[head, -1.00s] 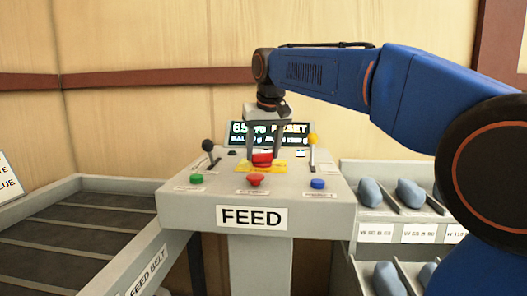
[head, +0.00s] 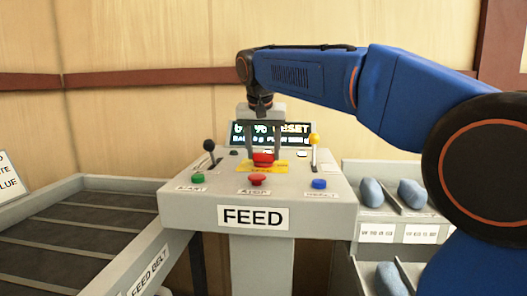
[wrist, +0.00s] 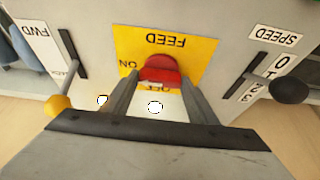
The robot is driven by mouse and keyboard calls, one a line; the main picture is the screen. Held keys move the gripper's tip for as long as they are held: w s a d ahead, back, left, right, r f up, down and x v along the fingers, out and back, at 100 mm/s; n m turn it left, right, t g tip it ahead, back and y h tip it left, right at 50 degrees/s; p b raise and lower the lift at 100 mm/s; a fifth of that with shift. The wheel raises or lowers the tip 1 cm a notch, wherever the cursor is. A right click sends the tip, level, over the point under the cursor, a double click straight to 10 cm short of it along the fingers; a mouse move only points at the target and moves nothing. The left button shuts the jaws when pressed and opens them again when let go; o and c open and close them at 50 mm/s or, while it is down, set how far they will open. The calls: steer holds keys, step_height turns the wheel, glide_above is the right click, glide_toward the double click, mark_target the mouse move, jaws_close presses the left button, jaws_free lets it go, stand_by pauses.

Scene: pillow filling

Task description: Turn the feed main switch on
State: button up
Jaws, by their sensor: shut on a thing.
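The feed main switch is a red knob (head: 263,159) on a yellow plate (head: 282,167) in the middle of the FEED console. In the wrist view the red knob (wrist: 160,71) sits on the yellow plate (wrist: 200,47), marked FEED, with ON on the left and OFF below, upside down. My gripper (head: 263,155) points down over the console. In the wrist view its fingers (wrist: 156,78) reach to both sides of the knob and are shut on it. The fingers hide part of the knob's sides.
Green (head: 198,179), red (head: 257,180) and blue (head: 319,184) buttons line the console's front. A black-knobbed lever (head: 209,146) stands left, a yellow-knobbed lever (head: 314,140) right. A lit display (head: 287,129) is behind. The feed belt (head: 75,235) lies left; bins (head: 405,215) stand right.

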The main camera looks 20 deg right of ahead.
steer(key=o, duration=1)
steer(key=shift+o, duration=0.2)
steer(key=v, duration=1.7)
steer(key=shift+s+r, duration=0.15)
